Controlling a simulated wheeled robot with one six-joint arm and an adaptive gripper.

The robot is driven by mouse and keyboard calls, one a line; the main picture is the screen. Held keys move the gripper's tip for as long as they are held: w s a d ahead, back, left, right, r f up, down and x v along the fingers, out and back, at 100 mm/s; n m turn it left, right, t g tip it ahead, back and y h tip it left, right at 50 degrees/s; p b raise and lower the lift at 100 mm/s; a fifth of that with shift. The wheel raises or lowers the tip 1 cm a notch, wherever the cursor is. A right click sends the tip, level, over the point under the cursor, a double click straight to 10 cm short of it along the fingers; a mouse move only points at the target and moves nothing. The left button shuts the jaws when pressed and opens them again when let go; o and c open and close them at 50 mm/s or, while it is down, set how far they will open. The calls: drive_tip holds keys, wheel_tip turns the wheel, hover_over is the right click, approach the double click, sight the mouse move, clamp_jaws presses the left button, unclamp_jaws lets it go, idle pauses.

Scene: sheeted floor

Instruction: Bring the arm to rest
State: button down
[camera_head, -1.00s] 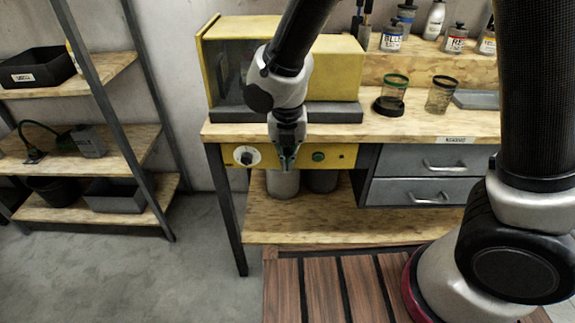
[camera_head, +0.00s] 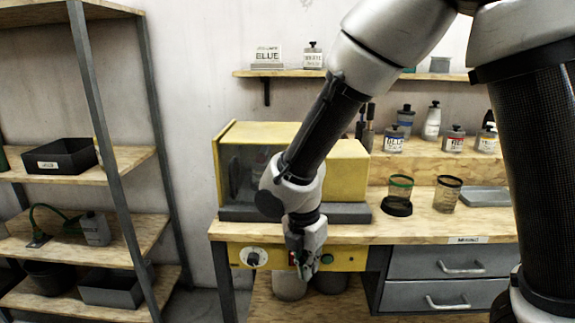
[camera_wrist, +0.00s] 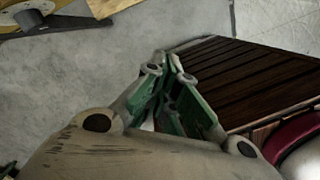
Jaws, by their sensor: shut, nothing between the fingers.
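My gripper (camera_head: 308,268) hangs at the end of my arm, pointing down in front of the workbench's yellow control panel (camera_head: 347,260). In the wrist view my gripper's fingers (camera_wrist: 168,62) come together at the tips with nothing between them. Below the fingers are the grey concrete floor (camera_wrist: 105,75) and a dark slatted wooden platform (camera_wrist: 235,75). In the head view my forearm slopes down from the upper right and hides part of the yellow cabinet (camera_head: 347,175).
The workbench (camera_head: 420,230) holds a green-rimmed jar (camera_head: 401,188), another jar (camera_head: 447,193) and a grey tray (camera_head: 486,197). Several bottles stand behind. Grey drawers (camera_head: 450,262) are at right. A shelf rack (camera_head: 135,160) stands at left with a black bin (camera_head: 62,157).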

drive_tip(key=s+d+r+m+t, duration=0.1)
drive_tip(key=s+d+r+m, duration=0.2)
drive_tip(key=d+r+m, duration=0.4)
drive_tip(key=s+d+r+m+t, duration=0.1)
drive_tip(key=s+d+r+m, duration=0.3)
drive_tip(key=d+m, duration=0.7)
drive_tip(key=s+d+r+m+t+y, duration=0.1)
drive_tip(key=s+d+r+m, duration=0.2)
drive_tip(key=d+r+m, duration=0.6)
drive_tip(key=d+m, duration=0.1)
drive_tip(key=d, duration=0.3)
drive_tip(key=shift+s+d+r+t, duration=0.25)
drive_tip(key=shift+s+r+t, duration=0.05)
drive_tip(key=shift+r+t, duration=0.1)
